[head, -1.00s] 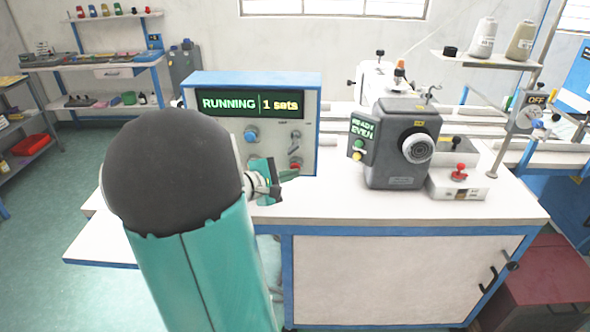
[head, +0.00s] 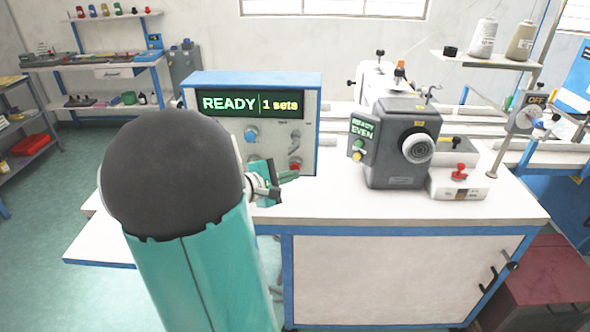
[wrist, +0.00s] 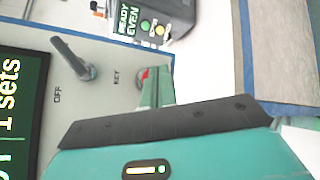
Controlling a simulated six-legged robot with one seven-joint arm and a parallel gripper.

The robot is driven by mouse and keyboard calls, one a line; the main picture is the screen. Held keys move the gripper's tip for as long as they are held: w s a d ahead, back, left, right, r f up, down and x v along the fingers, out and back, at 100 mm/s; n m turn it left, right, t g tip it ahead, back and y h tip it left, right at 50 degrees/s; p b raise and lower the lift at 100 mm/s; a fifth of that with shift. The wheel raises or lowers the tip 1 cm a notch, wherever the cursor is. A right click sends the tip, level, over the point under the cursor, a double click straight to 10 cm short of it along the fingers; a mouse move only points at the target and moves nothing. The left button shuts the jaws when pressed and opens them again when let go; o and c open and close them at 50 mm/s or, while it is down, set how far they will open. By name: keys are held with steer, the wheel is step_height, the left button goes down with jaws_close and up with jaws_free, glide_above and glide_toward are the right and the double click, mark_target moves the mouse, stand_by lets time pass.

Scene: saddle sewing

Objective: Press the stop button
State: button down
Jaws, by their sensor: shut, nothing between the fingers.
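The control box (head: 216,82) stands on the white table, and its screen (head: 249,104) reads "READY 1 sets". A red button (head: 295,167), which looks like the stop button, sits low on the right of its front panel. My gripper (head: 287,177) is shut and empty, with its fingertips just below and in front of the red button. In the wrist view the fingertips (wrist: 157,85) overlap the red button (wrist: 146,73), which is mostly hidden. I cannot tell whether they touch it.
A blue knob (head: 251,135) and a lever switch (head: 294,137) are on the same panel. The grey machine head (head: 400,160) stands to the right, with a red-knobbed box (head: 478,188) beside it. The table top between the control box and the machine is clear.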

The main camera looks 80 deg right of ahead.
steer(key=shift+s+a, duration=0.1)
steer(key=shift+a, duration=0.25)
steer(key=shift+a, duration=0.1)
steer(key=a, duration=0.2)
steer(key=s+a, duration=0.1)
steer(key=a, duration=0.1)
steer(key=shift+a, duration=0.35)
steer(key=shift+w, duration=0.1)
stand_by(0.7)
steer(key=w+a+t+y, duration=0.35)
steer(key=w+a, duration=0.25)
steer(key=a, duration=0.5)
steer(key=w+a+t+y, duration=0.2)
steer(key=w+a+t, duration=0.25)
steer(key=a, duration=0.55)
steer(key=w+a+t+y, duration=0.3)
steer(key=w+a, duration=0.3)
steer(key=a, duration=0.5)
steer(key=w+a+r+t+y, duration=0.1)
steer(key=a+r+t+y, duration=0.2)
steer(key=a, duration=0.9)
steer(key=shift+a+r+y, duration=0.2)
steer(key=shift+r+y, duration=0.45)
